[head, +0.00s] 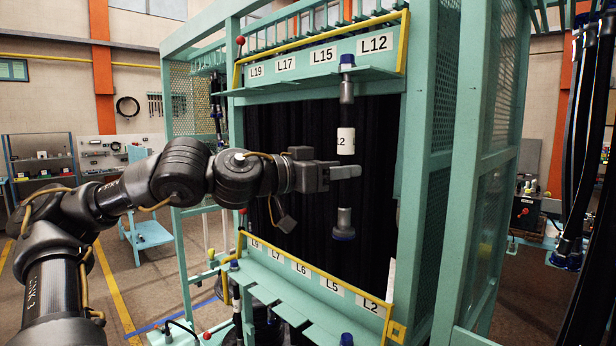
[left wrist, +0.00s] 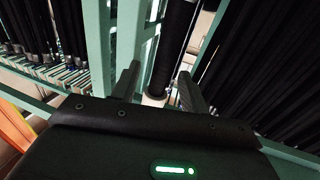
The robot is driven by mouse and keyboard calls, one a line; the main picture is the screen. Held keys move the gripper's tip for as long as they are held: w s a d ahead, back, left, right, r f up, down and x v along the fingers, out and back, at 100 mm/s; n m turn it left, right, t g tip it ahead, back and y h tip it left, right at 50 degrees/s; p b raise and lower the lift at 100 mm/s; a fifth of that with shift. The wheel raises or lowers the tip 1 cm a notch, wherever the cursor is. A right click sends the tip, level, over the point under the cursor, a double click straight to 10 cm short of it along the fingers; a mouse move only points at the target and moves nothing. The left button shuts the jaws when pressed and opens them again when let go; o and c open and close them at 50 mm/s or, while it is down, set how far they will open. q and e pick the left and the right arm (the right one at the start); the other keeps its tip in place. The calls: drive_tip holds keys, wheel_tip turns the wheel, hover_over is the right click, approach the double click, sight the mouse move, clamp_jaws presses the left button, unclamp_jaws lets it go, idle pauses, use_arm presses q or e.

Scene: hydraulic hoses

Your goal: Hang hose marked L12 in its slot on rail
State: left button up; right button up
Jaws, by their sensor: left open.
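The hose (head: 346,110) hangs upright at the upper rail (head: 310,82). It is black with metal end fittings, blue caps and a white label on which "12" is readable. Its upper end is at the ledge between the L15 and L12 (head: 375,43) plates; I cannot tell whether it sits in a slot. My left gripper (head: 345,171) is open at the hose, just below the label, and its finger hides part of it. In the left wrist view, a black hose (left wrist: 178,45) with a pale band shows between the open fingers (left wrist: 160,88). My right gripper is not in view.
The teal frame's post (head: 420,170) stands close to the right of the hose. A lower rail (head: 310,280) carries plates such as L5 and L2. Dark hoses fill the space behind. More black hoses (head: 585,130) hang at the far right.

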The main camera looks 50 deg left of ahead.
use_arm(q)
drive_tip(key=b+v, duration=0.4)
drive_tip(key=v, duration=0.5)
drive_tip(key=shift+b, duration=0.4)
drive_tip(key=shift+d, duration=0.1)
idle(0.3)
